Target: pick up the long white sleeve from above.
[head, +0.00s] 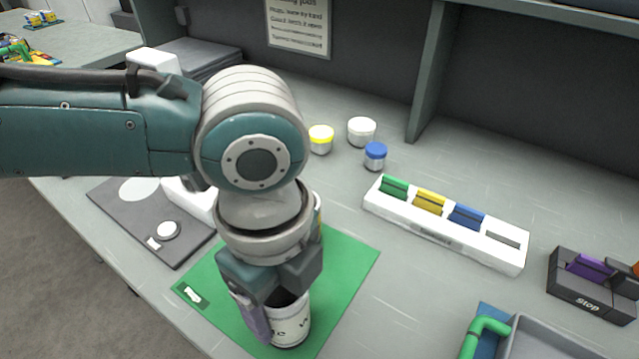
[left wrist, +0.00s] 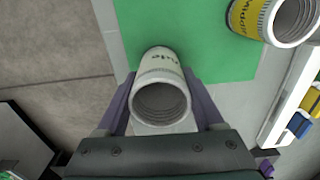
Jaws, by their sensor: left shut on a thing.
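The white sleeve (head: 290,326) is an open-topped white cylinder with dark lettering. In the head view it stands upright at the front of the green mat (head: 345,262), partly hidden by my gripper. My left gripper (head: 272,312) points down over it and is shut on it. In the left wrist view, the purple fingers of the gripper (left wrist: 162,104) lie on both sides of the sleeve (left wrist: 160,82), and its hollow, ribbed inside shows. I cannot tell whether its base touches the mat. My right gripper is not in view.
A white-and-yellow sleeve (left wrist: 248,16) stands nearby on the mat. Three small jars, one with a blue lid (head: 375,156), stand behind. A dark plate (head: 135,222) lies left.

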